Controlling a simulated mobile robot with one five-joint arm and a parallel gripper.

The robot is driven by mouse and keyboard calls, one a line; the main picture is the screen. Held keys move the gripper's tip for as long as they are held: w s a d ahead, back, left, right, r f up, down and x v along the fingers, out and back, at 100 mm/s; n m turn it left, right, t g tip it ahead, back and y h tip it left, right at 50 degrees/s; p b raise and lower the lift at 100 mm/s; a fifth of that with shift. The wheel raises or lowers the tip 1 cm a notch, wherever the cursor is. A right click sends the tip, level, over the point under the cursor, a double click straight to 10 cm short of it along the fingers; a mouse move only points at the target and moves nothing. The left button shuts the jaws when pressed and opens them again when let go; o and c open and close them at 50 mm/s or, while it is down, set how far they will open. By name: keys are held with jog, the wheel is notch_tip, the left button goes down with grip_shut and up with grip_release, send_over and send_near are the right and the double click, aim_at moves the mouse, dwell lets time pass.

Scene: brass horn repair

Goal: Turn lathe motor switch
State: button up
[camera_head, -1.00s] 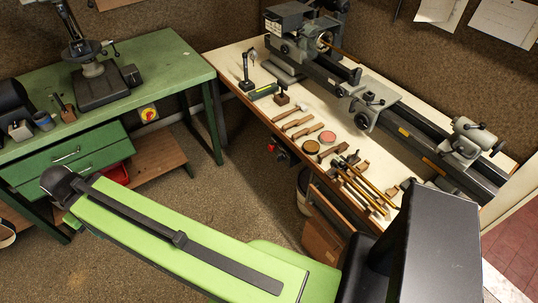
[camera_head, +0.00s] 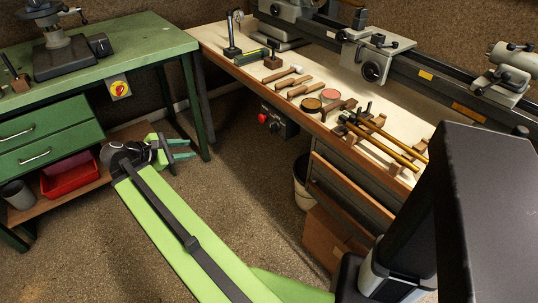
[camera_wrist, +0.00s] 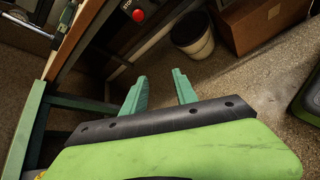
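A dark switch box (camera_head: 283,124) with a red button (camera_head: 263,118) is mounted under the front edge of the lathe bench. In the wrist view the red button (camera_wrist: 138,15) shows at the top, beside a "STOP" label. The lathe (camera_head: 385,55) stands on the bench above. My gripper (camera_head: 190,149) has teal fingers and is open and empty. It is low, left of the switch box and apart from it. In the wrist view my gripper's fingers (camera_wrist: 160,90) are spread with floor between them, below the button.
A bin (camera_head: 302,182) and a cardboard box (camera_head: 330,238) stand under the lathe bench. Hammers and brass rods lie on top. The floor (camera_head: 235,180) between the benches is clear.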

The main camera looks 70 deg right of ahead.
jog(key=s+d+f+n+g+h+b, duration=0.2)
jog(key=s+d+f+g+b, duration=0.1)
jog(key=s+d+f+b, duration=0.4)
jog(key=n+g+h+b, duration=0.2)
jog(key=g+b, duration=0.1)
jog(key=b, duration=0.3)
send_near(273, 127)
jog(key=x, duration=0.8)
jog(key=shift+w+d+r, duration=0.2)
jog(key=shift+d, duration=0.3)
jog(key=shift+t, duration=0.3)
grip_shut()
